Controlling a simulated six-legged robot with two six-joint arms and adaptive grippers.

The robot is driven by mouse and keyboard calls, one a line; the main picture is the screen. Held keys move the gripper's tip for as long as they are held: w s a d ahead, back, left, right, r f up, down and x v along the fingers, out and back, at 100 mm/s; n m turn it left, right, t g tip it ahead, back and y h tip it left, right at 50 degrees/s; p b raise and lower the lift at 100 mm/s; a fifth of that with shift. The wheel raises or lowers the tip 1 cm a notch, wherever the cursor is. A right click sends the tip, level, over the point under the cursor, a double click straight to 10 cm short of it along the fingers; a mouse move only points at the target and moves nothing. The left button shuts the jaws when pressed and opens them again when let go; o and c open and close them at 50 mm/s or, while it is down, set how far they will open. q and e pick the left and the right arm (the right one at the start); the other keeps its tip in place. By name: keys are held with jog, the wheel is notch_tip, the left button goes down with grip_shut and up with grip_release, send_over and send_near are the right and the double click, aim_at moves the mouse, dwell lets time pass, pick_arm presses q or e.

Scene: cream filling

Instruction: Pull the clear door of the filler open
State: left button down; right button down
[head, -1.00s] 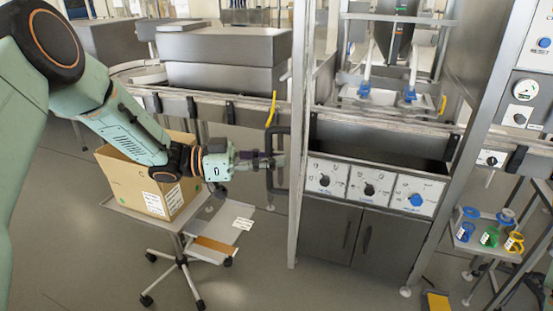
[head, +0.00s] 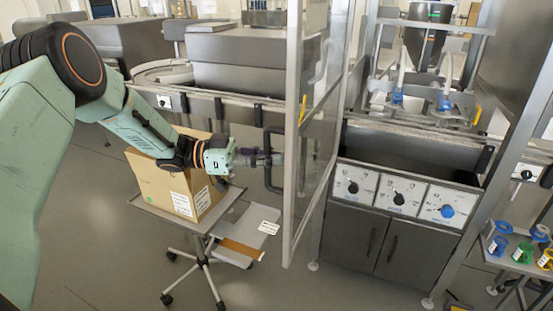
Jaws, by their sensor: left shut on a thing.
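The clear door (head: 317,150) of the filler has a grey metal frame and stands partly open, its near edge swung out from the machine. A dark bracket-shaped handle (head: 267,143) sits on the door's left edge. My left gripper (head: 271,159) reaches in from the left and is shut on this handle. Its fingertips are partly hard to make out against the handle. The filler's nozzles and hopper (head: 425,42) show to the right of the door, above a dark trough. My right gripper is not in view.
A cardboard box (head: 165,185) stands on a wheeled cart (head: 226,203) below my left arm. A panel with several dials (head: 398,197) is right of the door. A small rack (head: 520,265) with coloured parts is at far right. Floor is clear in front.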

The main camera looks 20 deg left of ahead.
pick_arm(q)
jog(key=shift+s+a+f, duration=0.1)
jog(key=shift+a+f, duration=0.1)
jog(key=shift+a, duration=0.1)
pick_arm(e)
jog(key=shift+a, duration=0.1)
pick_arm(q)
jog(key=shift+a, duration=0.1)
jog(key=shift+a, duration=0.25)
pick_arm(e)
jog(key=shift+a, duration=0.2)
pick_arm(q)
jog(key=shift+d, duration=0.1)
jog(key=c, duration=1.8)
grip_release()
jog(key=shift+r, duration=0.1)
jog(key=o, duration=0.5)
jog(key=shift+s+r, duration=0.15)
jog(key=shift+s, duration=0.05)
jog(key=shift+c, duration=0.2)
jog(key=shift+w, duration=0.2)
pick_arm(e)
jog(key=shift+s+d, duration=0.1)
